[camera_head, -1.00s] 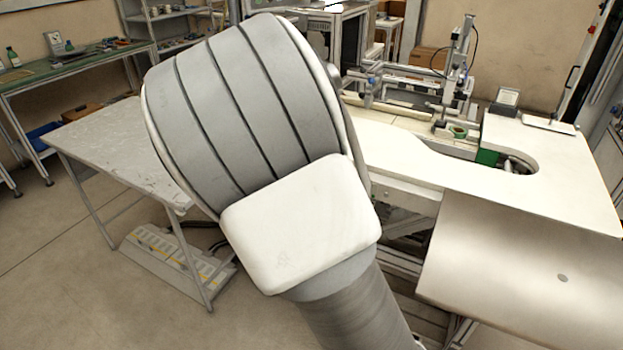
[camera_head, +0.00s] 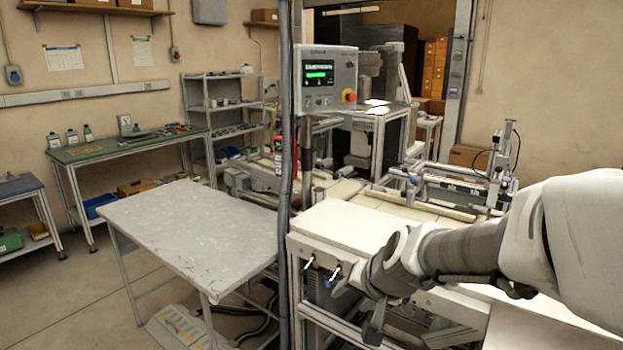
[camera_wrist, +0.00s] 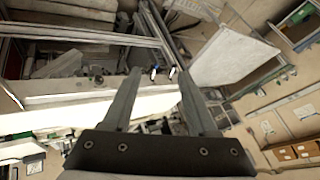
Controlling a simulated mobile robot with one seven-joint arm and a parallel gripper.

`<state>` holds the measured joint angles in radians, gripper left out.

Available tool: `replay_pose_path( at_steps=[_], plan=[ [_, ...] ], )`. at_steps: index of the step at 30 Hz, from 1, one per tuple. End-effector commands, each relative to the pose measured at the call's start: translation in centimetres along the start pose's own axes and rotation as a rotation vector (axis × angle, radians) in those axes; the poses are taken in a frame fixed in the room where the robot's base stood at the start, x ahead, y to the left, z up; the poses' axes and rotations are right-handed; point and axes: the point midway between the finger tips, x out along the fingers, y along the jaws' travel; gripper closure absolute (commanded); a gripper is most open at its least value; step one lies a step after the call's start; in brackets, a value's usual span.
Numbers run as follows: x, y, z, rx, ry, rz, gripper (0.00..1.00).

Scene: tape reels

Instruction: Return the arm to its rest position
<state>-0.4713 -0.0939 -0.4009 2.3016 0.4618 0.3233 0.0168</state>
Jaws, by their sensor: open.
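My arm comes in from the right edge of the head view and reaches left over the front of the white workbench (camera_head: 345,228). My gripper (camera_head: 356,306) is at its end, in front of the bench's front edge. In the wrist view my gripper (camera_wrist: 159,74) shows two dark fingers spread apart with nothing between them. No tape reel is held. The wrist view looks past the fingers at the bench edge and frame, seen tilted.
A grey worn table (camera_head: 195,232) stands left of the bench. A grey post (camera_head: 285,150) and a control panel (camera_head: 328,78) rise beside the bench. A green-topped table (camera_head: 125,145) and shelves (camera_head: 222,105) stand behind. Open floor lies at the lower left.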

Motion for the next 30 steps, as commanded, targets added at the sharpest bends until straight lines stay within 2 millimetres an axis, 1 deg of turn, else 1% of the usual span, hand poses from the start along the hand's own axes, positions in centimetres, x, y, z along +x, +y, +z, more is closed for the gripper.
replay_pose_path(
  at_steps=[1, 6, 8, 9, 12, 15, 18, 21, 24, 30],
  plan=[
    [-2.0, 0.1, 0.5, -0.025, -0.01, -0.016, 0.41],
    [-7.5, 1.2, 3.1, -0.142, -0.052, -0.017, 0.41],
    [-9.2, 1.8, 4.2, -0.186, -0.06, -0.002, 0.41],
    [-10.4, 2.3, 4.9, -0.215, -0.065, 0.013, 0.41],
    [-13.0, 3.7, 6.7, -0.286, -0.072, 0.066, 0.41],
    [-15.0, 5.2, 8.2, -0.34, -0.076, 0.13, 0.41],
    [-16.3, 6.4, 9.4, -0.376, -0.081, 0.186, 0.41],
    [-17.1, 7.2, 10.1, -0.396, -0.085, 0.223, 0.41],
    [-17.4, 7.5, 10.4, -0.405, -0.088, 0.241, 0.41],
    [-17.4, 7.5, 10.4, -0.405, -0.089, 0.241, 0.41]
  ],
)
